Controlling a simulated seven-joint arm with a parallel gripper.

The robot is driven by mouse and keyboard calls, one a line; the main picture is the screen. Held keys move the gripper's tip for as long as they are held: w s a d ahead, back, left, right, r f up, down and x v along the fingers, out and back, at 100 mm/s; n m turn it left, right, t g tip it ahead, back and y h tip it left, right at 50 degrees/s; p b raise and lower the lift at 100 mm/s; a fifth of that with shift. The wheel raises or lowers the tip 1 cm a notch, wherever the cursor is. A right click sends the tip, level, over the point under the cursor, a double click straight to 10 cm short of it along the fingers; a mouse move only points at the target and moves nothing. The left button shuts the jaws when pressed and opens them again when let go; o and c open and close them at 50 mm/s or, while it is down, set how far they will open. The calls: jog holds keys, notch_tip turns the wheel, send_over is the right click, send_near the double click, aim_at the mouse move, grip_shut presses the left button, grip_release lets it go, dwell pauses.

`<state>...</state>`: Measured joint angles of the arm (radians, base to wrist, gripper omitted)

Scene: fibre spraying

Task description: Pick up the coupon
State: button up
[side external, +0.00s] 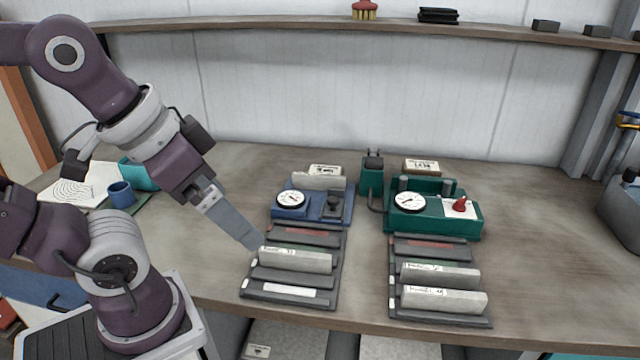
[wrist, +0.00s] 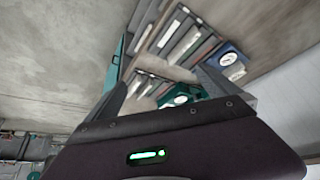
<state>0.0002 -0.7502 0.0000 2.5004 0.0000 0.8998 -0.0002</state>
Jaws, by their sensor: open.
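A pale grey labelled bar, which looks like a coupon (side external: 296,260), lies across the left dark rack (side external: 275,290). Two similar labelled bars, the upper (side external: 440,275) and the lower (side external: 444,300), lie on the right rack. My gripper (side external: 257,243) points down and right, its tip at the left end of the left rack's bar; I cannot tell whether they touch. In the wrist view my gripper (wrist: 160,84) has its fingers apart. A pale bar (wrist: 166,69) shows across the space between them. I cannot tell which bar it is or its depth.
A blue gauge unit (side external: 309,205) stands behind the left rack. A green gauge unit with a red knob (side external: 430,215) stands behind the right rack. A blue mug (side external: 121,194) stands at the left. The bench (side external: 550,240) is clear at the right.

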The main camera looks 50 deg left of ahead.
jog(key=c, duration=1.3)
jog(key=shift+c, duration=0.2)
